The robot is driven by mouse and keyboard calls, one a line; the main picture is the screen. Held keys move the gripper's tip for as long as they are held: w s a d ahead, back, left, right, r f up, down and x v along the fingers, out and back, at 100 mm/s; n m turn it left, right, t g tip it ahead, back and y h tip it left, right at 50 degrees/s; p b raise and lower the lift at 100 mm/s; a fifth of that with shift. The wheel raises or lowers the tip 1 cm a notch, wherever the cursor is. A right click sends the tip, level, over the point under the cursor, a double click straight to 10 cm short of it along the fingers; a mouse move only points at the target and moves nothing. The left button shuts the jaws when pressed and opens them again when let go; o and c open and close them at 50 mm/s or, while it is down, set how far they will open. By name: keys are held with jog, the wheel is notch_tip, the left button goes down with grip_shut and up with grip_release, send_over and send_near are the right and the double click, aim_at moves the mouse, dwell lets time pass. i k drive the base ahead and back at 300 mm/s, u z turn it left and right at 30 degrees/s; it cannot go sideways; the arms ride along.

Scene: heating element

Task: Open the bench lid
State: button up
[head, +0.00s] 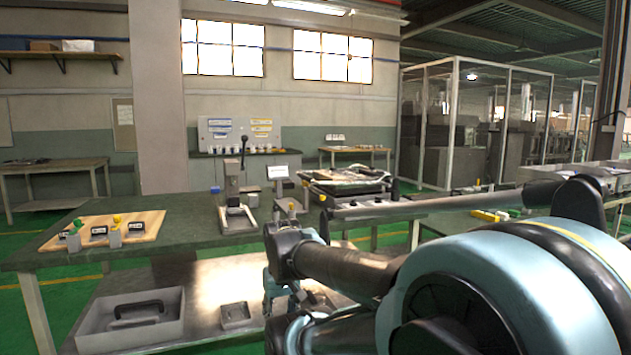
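I cannot tell for sure which part is the bench lid. A grey flat-topped unit with a dark rim (345,184) stands at the back centre, beyond my arm; my arm hides part of its front.
A green-topped table (165,225) carries a wooden board (105,231) with small parts and a lever press (235,200). A small grey tray (235,315) lies on the metal surface (215,280). A glazed enclosure (480,125) stands at the back right. Green floor shows at the left.

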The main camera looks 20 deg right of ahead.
aim_at(344, 180)
jog(key=z, duration=0.25)
jog(key=i, duration=0.9)
jog(key=z, duration=0.35)
